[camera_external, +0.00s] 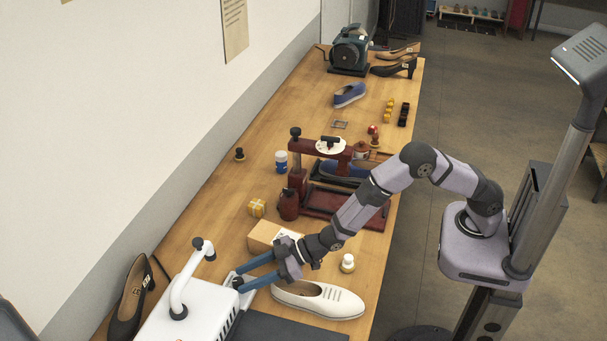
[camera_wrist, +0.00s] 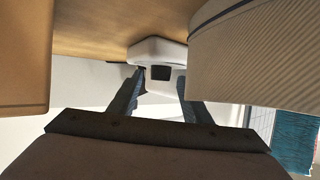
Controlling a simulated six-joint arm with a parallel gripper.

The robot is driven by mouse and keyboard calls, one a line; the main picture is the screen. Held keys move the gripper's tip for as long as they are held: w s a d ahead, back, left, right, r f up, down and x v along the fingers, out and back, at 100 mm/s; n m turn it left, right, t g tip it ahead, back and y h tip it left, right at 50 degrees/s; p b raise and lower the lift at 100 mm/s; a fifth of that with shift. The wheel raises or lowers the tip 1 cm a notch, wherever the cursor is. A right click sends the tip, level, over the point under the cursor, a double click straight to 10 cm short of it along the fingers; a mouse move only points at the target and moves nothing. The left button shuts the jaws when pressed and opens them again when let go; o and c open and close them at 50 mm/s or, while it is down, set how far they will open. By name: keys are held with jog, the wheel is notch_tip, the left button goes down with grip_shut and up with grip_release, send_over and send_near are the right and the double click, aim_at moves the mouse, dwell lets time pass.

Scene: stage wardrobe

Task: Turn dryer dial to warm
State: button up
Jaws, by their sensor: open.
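The dryer (camera_external: 185,312) is a white box with a curved white pipe on top, at the lower left of the outside view. Its white end also shows in the wrist view (camera_wrist: 155,50). My gripper (camera_external: 241,277) reaches to the right end of the dryer, with its two blue fingers apart. In the wrist view, my open fingers (camera_wrist: 160,84) stand on either side of a dark square part on the white body, which may be the dial. I cannot make out dial marks or its setting, nor whether the fingers touch it.
A white shoe (camera_external: 320,299) lies close beside my gripper; its ribbed sole edge fills the wrist view's upper right (camera_wrist: 265,55). A tan box (camera_external: 272,234) stands on the other side. A black heeled shoe (camera_external: 130,300) is left of the dryer. A red press (camera_external: 298,180) stands farther back.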

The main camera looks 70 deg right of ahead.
jog(key=shift+w+a+f, duration=0.2)
jog(key=shift+w+a, duration=0.1)
jog(key=shift+w, duration=0.15)
jog(key=c, duration=1)
jog(key=shift+c, duration=0.2)
jog(key=shift+a+m+t+h+b, duration=0.1)
jog(key=shift+m+t+h+b, duration=0.3)
jog(key=shift+m+h+b, duration=0.35)
jog(key=o, duration=1)
jog(key=shift+s, duration=0.1)
jog(key=shift+o, duration=0.2)
